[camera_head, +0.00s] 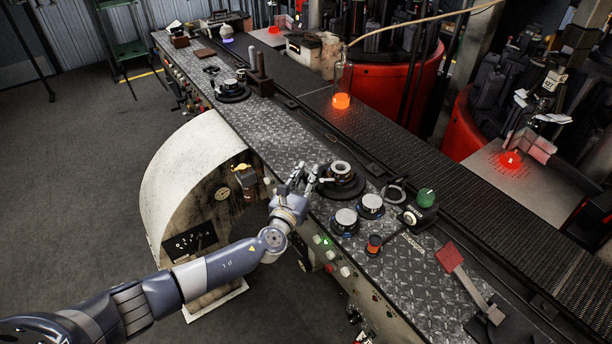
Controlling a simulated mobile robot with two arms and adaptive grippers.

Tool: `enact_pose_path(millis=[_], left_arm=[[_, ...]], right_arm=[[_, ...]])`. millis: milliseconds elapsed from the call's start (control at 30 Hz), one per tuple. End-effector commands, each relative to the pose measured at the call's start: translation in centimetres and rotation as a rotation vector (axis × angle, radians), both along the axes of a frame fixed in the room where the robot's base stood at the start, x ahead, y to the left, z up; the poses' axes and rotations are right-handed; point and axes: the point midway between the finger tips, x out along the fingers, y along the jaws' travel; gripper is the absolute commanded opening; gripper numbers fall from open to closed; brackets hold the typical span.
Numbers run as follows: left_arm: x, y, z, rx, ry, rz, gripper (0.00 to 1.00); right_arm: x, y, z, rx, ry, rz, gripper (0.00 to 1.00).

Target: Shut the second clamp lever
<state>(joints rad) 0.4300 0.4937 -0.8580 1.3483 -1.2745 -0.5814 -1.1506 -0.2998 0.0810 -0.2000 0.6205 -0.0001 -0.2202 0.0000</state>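My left gripper (303,174) reaches over the near edge of the bench. Its fingers are spread, with nothing visible between them. Just right of the fingertips is a dark round fixture with a metal ring (342,170) on top. A short pale piece shows between fingers and ring; I cannot tell whether they touch. A lever with a red end (449,257) slants at the front right. Which part is the second clamp lever is not clear. My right gripper is not in view.
Two round silver-topped buttons (346,217), a small red-orange knob (374,243) and a box with a green knob (426,198) stand right of my gripper. A dark conveyor (440,178) runs behind, with a glowing orange piece (341,101). Red rotary machines (390,85) stand beyond.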

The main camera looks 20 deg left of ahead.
Motion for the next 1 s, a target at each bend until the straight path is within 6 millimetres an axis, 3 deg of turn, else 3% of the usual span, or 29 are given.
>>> enact_pose_path(millis=[167,267,667,1000], left_arm=[[0.0,0.0,0.0,0.000,0.000,0.000,0.20],[0.0,0.0,0.0,0.000,0.000,0.000,0.00],[-0.2,-0.2,0.1,-0.002,0.001,0.042,0.00],[-1.0,-0.8,0.0,-0.003,0.002,0.251,0.00]], right_arm=[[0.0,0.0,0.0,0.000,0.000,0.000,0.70],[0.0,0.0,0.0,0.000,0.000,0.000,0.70],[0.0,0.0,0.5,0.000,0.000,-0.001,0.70],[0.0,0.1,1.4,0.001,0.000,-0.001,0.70]])
